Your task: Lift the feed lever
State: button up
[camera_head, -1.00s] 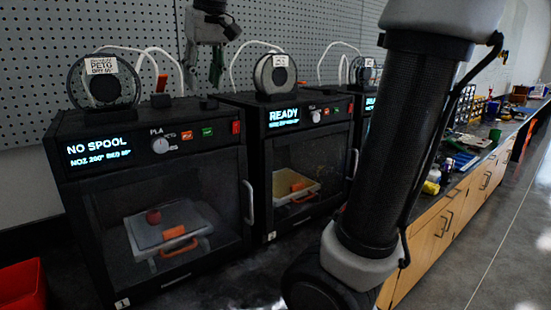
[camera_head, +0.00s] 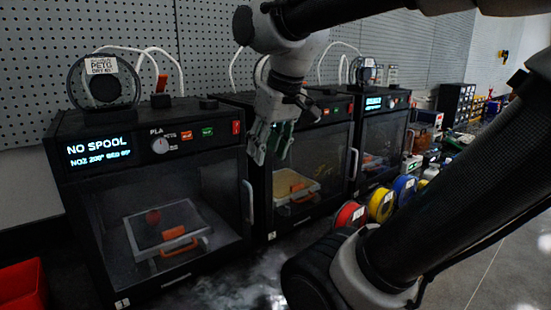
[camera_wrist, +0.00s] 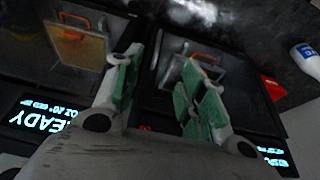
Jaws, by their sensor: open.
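The first printer (camera_head: 150,190) stands at the left, its display reading "NO SPOOL". My gripper (camera_head: 271,145) is open and empty, fingers pointing down. It hangs in front of the second printer (camera_head: 262,195), to the right of and below the orange tab. In the wrist view my gripper (camera_wrist: 160,78) has its green-padded fingers apart with nothing between them. The tab cannot be made out there.
A third printer (camera_head: 383,145) stands further right. Red, yellow and blue spools (camera_head: 380,205) stand in a row on the counter. A red bin (camera_head: 22,285) is at the lower left. The pegboard wall (camera_head: 210,50) is close behind the printers.

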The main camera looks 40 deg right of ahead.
jog(key=shift+s+d+f, duration=0.25)
jog(key=shift+s+f, duration=0.75)
jog(key=shift+f, duration=0.15)
jog(key=s+f, duration=0.1)
jog(key=f, duration=0.1)
jog(key=s+f, duration=0.1)
jog(key=s, duration=0.1)
jog(key=shift+d+f, duration=0.35)
